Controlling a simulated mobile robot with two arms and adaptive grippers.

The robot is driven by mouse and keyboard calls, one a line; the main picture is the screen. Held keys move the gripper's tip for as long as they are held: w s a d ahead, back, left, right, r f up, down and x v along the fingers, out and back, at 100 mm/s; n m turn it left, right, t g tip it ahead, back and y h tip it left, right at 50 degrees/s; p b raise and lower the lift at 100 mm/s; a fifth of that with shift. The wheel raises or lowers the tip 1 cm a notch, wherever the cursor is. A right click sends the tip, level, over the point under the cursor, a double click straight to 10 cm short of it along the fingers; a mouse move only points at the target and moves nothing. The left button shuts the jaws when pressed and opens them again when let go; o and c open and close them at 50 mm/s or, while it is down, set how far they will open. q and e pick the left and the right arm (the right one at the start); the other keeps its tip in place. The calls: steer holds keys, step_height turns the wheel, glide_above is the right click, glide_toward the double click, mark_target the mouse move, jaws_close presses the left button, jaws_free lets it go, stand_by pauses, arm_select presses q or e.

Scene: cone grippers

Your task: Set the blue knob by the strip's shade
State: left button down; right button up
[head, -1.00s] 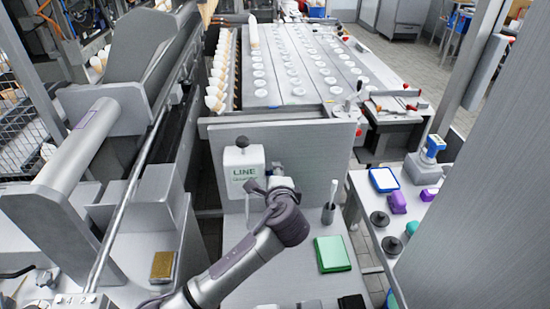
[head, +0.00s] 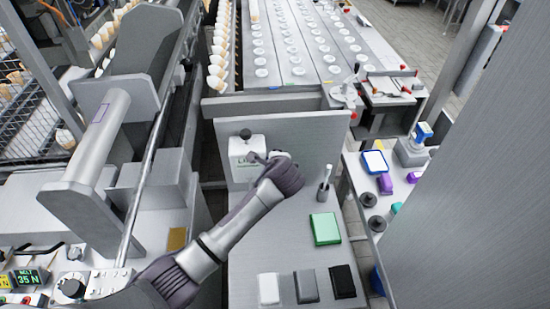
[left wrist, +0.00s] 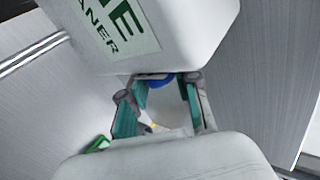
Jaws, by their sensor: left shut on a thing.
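A white dispenser box (head: 240,161) with a green-lettered "LINE ...ANER" label stands against the upright grey panel. It fills the top of the left wrist view (left wrist: 185,30). The blue knob (left wrist: 160,81) shows below the box, partly hidden between the fingers. My left gripper (left wrist: 166,88) has its teal-padded fingers on either side of the knob and is shut on it. In the head view my left gripper (head: 262,159) is at the box's lower right. A pale area with a small yellow spot (left wrist: 154,126) shows beyond the fingers. I cannot pick out the strip clearly. My right gripper is not in view.
A green pad (head: 325,229) and a holder with a white stick (head: 323,192) stand on the bench right of my arm. White (head: 268,288), grey (head: 306,286) and black (head: 343,281) blocks lie at its front. A control panel (head: 70,288) is at lower left.

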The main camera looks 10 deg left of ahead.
arm_select(q)
steer(key=shift+r, duration=0.1)
steer(key=c, duration=0.8)
jaws_free()
steer(key=shift+c, duration=0.2)
steer(key=v, duration=1.2)
